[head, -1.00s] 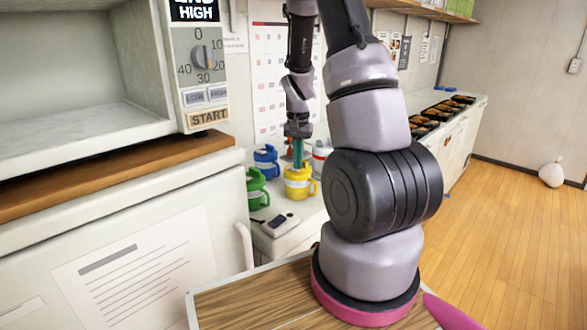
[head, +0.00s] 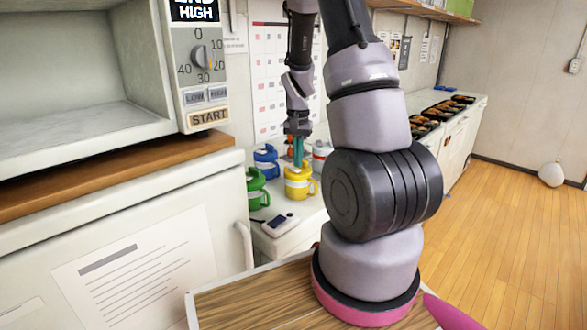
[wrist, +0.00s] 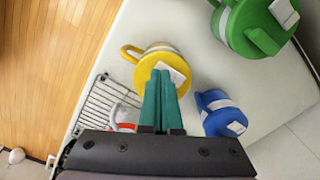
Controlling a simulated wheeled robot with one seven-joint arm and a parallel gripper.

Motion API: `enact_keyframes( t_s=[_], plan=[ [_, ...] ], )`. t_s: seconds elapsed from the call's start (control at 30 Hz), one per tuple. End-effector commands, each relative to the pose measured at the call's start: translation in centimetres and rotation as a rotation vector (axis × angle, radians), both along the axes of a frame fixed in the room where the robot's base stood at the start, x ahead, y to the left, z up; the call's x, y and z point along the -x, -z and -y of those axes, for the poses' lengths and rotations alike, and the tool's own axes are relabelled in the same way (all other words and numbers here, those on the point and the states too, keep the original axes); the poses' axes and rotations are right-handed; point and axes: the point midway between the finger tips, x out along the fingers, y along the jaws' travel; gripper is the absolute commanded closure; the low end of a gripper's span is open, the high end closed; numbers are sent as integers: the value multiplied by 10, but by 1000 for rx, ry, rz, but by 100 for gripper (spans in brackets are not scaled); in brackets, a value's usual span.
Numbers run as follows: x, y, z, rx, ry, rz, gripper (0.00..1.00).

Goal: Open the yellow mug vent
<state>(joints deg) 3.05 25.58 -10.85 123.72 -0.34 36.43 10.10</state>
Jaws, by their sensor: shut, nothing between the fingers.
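The yellow mug (head: 300,187) stands on the white counter. In the wrist view its round yellow lid (wrist: 147,73) lies under my fingertips, with a white rectangular piece (wrist: 176,76) beside them. Whether this piece is the vent, and whether the vent is open, I cannot tell. My gripper (head: 298,166) points down over the yellow mug, with its teal fingers shut together and empty. The fingertips (wrist: 160,72) also show in the wrist view, at or just above the lid. Contact is not clear. The fingers hide part of the lid.
A green mug (head: 257,190) and a blue mug (head: 267,160) stand close by on the left. A red-and-white mug (head: 322,152) is behind on the right. A wire rack (wrist: 100,103) lies near the yellow mug. A small dark-and-white device (head: 281,224) lies in front.

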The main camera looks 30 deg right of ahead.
Motion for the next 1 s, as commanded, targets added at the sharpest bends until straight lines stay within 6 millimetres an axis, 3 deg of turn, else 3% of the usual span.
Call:
enact_keyframes(
  t_s=[1.0],
  plan=[
    [0, -59, 0, 0, 0, 0, 100]
  ],
)
